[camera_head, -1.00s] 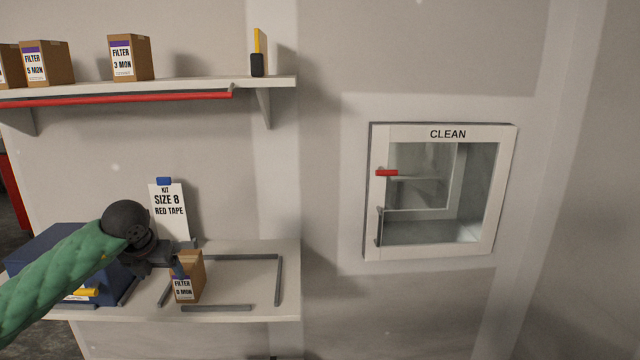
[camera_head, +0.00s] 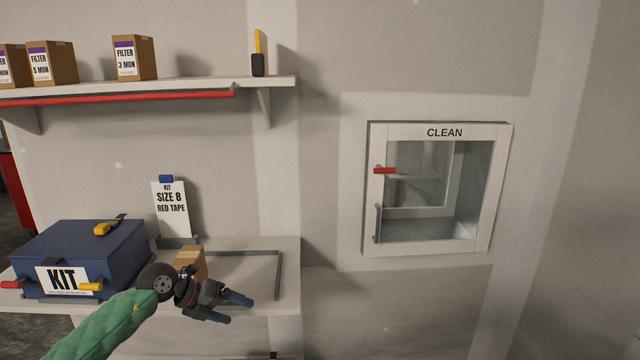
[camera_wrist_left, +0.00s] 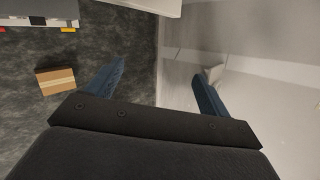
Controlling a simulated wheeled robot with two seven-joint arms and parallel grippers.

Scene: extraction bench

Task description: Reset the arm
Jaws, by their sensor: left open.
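My left arm in its green sleeve comes in from the lower left in the head view. My left gripper (camera_head: 236,308) is in front of the bench's front edge, its blue fingers apart and nothing between them. The open fingers also show in the left wrist view (camera_wrist_left: 155,90). A brown filter box (camera_head: 190,262) stands on the bench just behind the gripper, partly hidden by it. My right gripper is not in view.
A blue KIT case (camera_head: 85,250) sits on the bench at left. A sign (camera_head: 171,212) reads SIZE 8 RED TAPE. Filter boxes (camera_head: 134,58) stand on the shelf (camera_head: 200,86) above. A CLEAN cabinet (camera_head: 441,132) is on the wall at right.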

